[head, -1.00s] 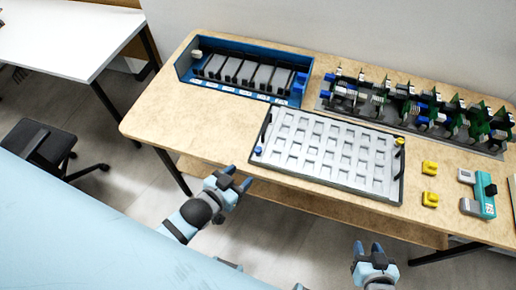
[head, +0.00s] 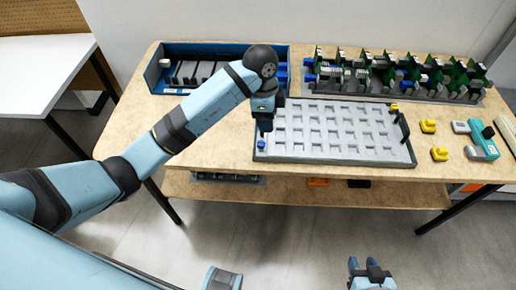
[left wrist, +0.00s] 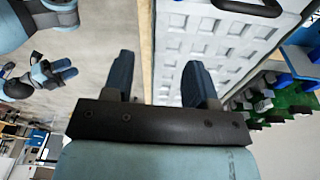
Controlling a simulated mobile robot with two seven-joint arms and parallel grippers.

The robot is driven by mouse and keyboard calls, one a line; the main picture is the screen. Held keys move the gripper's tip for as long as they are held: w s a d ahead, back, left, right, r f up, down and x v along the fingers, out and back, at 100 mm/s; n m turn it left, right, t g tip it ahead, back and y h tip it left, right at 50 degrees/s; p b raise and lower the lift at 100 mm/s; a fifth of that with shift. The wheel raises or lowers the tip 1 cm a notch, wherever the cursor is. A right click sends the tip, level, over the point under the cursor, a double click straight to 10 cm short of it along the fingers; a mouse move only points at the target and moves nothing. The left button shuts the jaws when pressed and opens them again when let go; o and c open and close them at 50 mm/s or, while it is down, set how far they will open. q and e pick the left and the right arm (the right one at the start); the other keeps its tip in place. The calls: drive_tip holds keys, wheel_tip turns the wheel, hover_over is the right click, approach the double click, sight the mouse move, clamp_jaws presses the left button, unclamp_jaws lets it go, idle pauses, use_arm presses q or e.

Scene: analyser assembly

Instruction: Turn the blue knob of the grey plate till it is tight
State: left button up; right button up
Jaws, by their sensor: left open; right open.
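The grey plate (head: 335,152) lies on the table, with a blue knob (head: 261,145) at its front left corner and a yellow knob (head: 394,107) at its back right. My left gripper (head: 265,124) points down over the plate's left edge, just behind the blue knob in the picture, and does not hold it. In the left wrist view its fingers (left wrist: 160,78) are apart and empty, with the plate (left wrist: 205,42) beyond them; I cannot make out the blue knob there. My right gripper (head: 364,263) is open and empty in front of the table.
A blue rack (head: 168,84) stands at the back left, partly hidden by my left arm. A rack of green boards (head: 395,75) stands behind the plate. Yellow blocks (head: 428,126) and a teal tool (head: 484,142) lie to the right. The table's front left is clear.

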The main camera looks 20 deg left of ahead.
sight(261, 143)
use_arm(q)
drive_tip(key=shift+n+y, duration=0.7)
drive_tip(key=shift+y, duration=0.1)
drive_tip(key=f, duration=0.4)
drive_tip(key=a+f, duration=0.1)
drive_tip(key=f, duration=0.3)
drive_tip(key=w+a+f+b, duration=0.1)
drive_tip(key=f, duration=0.3)
drive_tip(key=shift+f, duration=0.4)
drive_tip(key=c, duration=0.9)
